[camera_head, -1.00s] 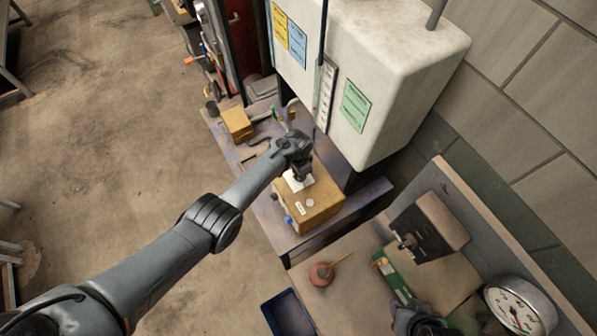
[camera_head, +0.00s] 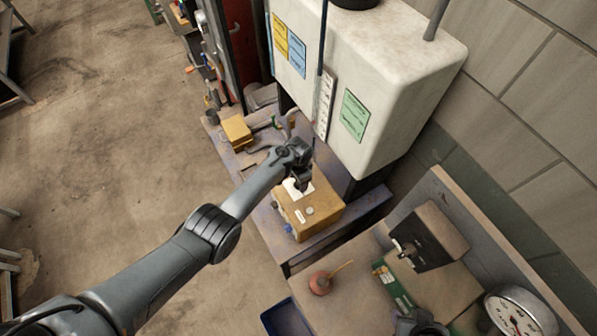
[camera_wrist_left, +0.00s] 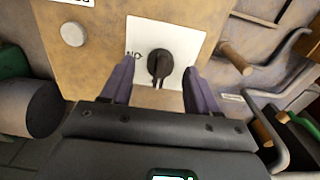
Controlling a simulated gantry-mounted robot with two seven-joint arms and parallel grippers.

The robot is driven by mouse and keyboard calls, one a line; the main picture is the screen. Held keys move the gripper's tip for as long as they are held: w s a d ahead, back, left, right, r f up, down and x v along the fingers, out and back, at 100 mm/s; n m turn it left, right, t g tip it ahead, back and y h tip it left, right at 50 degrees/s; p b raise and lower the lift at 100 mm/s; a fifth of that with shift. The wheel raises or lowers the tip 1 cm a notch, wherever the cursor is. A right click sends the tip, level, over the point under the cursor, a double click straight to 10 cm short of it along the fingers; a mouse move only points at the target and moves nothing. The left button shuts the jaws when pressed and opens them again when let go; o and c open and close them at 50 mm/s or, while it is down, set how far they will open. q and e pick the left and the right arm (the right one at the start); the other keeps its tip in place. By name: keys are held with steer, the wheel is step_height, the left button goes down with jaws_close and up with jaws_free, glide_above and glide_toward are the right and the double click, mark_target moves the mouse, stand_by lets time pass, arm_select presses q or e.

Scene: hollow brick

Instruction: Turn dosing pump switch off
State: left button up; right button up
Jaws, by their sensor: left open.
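The dosing pump (camera_head: 318,213) is a tan box on a bench below the white tank. Its switch is a black rotary knob (camera_wrist_left: 160,64) on a white plate (camera_wrist_left: 190,45), with lettering beside the knob. My left gripper (camera_wrist_left: 158,88) is open, its two purple-grey fingers on either side of the knob's lower end, apart from it as far as I can tell. In the head view my left gripper (camera_head: 302,184) is over the white plate and hides the knob. My right gripper (camera_head: 420,324) shows only partly at the bottom edge, its fingers unclear.
A white tank (camera_head: 365,75) stands close behind the pump. A round grey button (camera_wrist_left: 73,34) is on the pump's face. A smaller yellow box (camera_head: 236,130) lies farther back. A red oil can (camera_head: 320,283), a dark box (camera_head: 430,238) and a gauge (camera_head: 515,315) are at right.

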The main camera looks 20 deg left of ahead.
arm_select(q)
step_height(320, 180, up, 10)
steer(key=p, duration=0.1)
steer(key=shift+p, duration=0.35)
stand_by(0.3)
steer(key=s+a+f+n+t, duration=0.1)
steer(key=s+a+n+t, duration=0.2)
steer(key=s, duration=1.4)
steer(key=s+r+n, duration=0.1)
steer(key=s+r, duration=0.4)
steer(key=s, duration=0.2)
steer(key=s+a+r+n, duration=0.1)
steer(key=s+r, duration=0.4)
steer(key=s, duration=0.3)
steer(key=shift+s+r+t, duration=0.2)
steer(key=shift+r+t, duration=0.05)
steer(key=shift+t, duration=0.05)
steer(key=shift+a, duration=0.1)
